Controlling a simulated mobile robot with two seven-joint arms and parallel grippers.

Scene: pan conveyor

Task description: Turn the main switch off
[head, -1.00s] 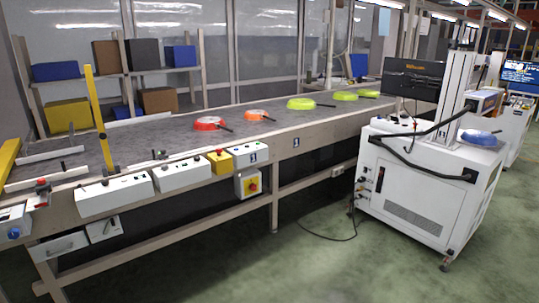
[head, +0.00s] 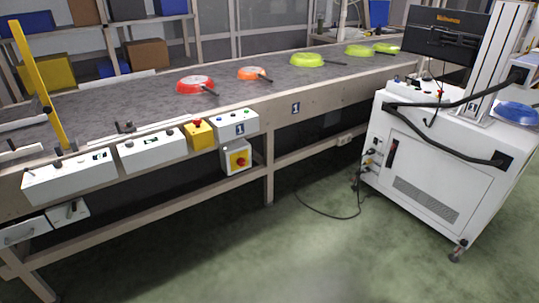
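The likely main switch (head: 240,160) is a red rotary knob on a yellow plate, on a white box (head: 228,164) fixed below the conveyor's front edge. The knob's exact position is too small to read. A yellow box with a red button (head: 199,134) sits above it to the left, beside a white box with several coloured buttons (head: 237,124). Neither of my grippers shows in the head view.
The conveyor (head: 130,103) carries red, orange and yellow-green pans. White control boxes (head: 152,149) line its front edge. A white wheeled cabinet (head: 430,160) stands at right, with a cable on the floor. The green floor (head: 230,255) in front is clear.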

